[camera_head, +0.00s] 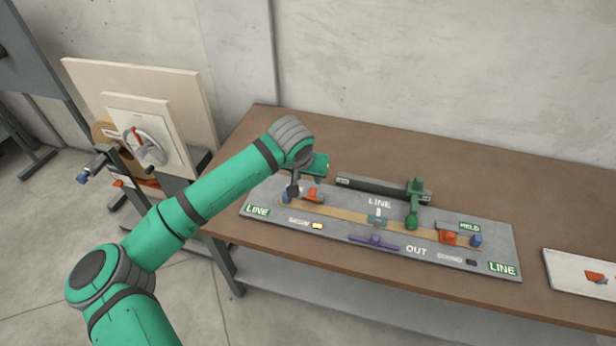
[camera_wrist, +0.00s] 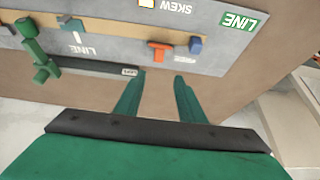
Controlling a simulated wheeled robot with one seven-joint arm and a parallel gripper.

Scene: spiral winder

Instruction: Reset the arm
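My arm reaches over the left end of a grey panel (camera_head: 340,236) on the brown table. In the wrist view my gripper (camera_wrist: 159,84) is open, with its two green fingers apart and nothing between them. The fingertips lie over bare table just beside the panel's edge, near the labelled end of a dark bar (camera_wrist: 100,68). An orange T-shaped handle (camera_wrist: 159,47) on the panel is a little beyond them. In the head view my wrist hides part of this area. A green lever (camera_head: 413,206) sits at the right end of the dark bar (camera_head: 368,188).
The panel carries a tan strip (camera_head: 345,216), a purple handle (camera_head: 374,243), an orange block (camera_head: 447,237) and blue pegs. A white tray (camera_head: 570,272) lies at the right. A stand with a handwheel (camera_head: 146,148) is at the left. The table behind the panel is clear.

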